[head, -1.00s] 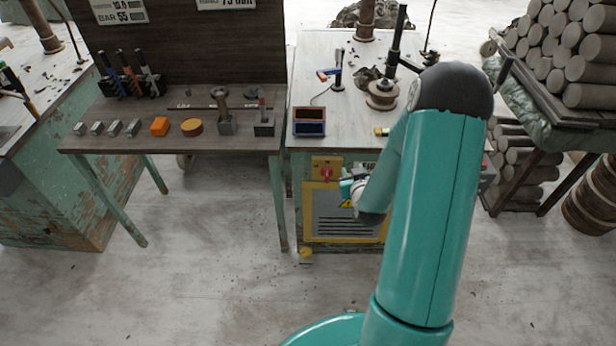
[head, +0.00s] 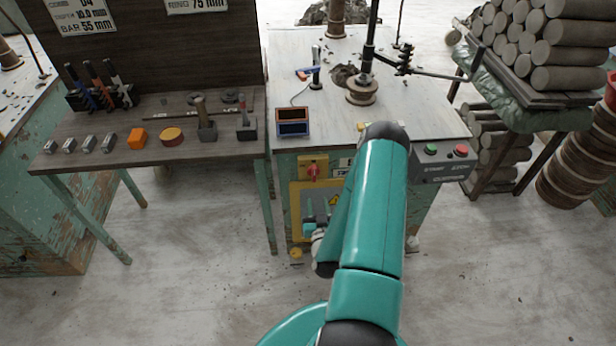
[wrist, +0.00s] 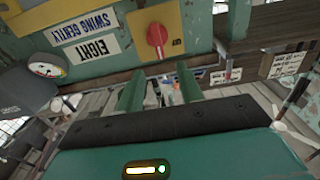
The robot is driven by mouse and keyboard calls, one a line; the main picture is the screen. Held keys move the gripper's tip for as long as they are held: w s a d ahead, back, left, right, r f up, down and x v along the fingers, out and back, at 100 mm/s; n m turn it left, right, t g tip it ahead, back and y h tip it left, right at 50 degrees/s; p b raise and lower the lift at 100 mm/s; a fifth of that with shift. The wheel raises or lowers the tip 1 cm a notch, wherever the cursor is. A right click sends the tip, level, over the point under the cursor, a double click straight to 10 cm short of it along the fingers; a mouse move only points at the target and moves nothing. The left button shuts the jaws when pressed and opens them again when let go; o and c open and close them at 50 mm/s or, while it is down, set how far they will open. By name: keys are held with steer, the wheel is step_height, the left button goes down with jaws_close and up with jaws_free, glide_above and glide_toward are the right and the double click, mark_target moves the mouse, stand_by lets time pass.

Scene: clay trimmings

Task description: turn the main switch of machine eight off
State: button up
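The main switch is a red rotary knob (head: 314,172) on a yellow plate (head: 304,165) on the front of the green machine cabinet. The wrist view, which is upside down, shows the red knob (wrist: 157,36) closely, its bar roughly upright. A label reading EIGHT, SWING GENTLY (wrist: 82,37) is beside it. My gripper (head: 317,210) is just below the switch in the head view, in front of the cabinet's lower panel. In the wrist view my gripper (wrist: 160,88) has its two green fingers apart and nothing between them. The fingers look clear of the knob.
A grey box with green and red buttons (head: 444,162) is on the cabinet's right side. A gauge (wrist: 45,70) shows in the wrist view. A wooden bench (head: 150,150) with blocks and tools stands to the left. Stacked clay rolls (head: 550,50) are at right. The floor in front is open.

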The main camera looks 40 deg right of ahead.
mark_target(315, 176)
steer(key=x, duration=1.2)
steer(key=shift+d, duration=0.4)
jaws_close()
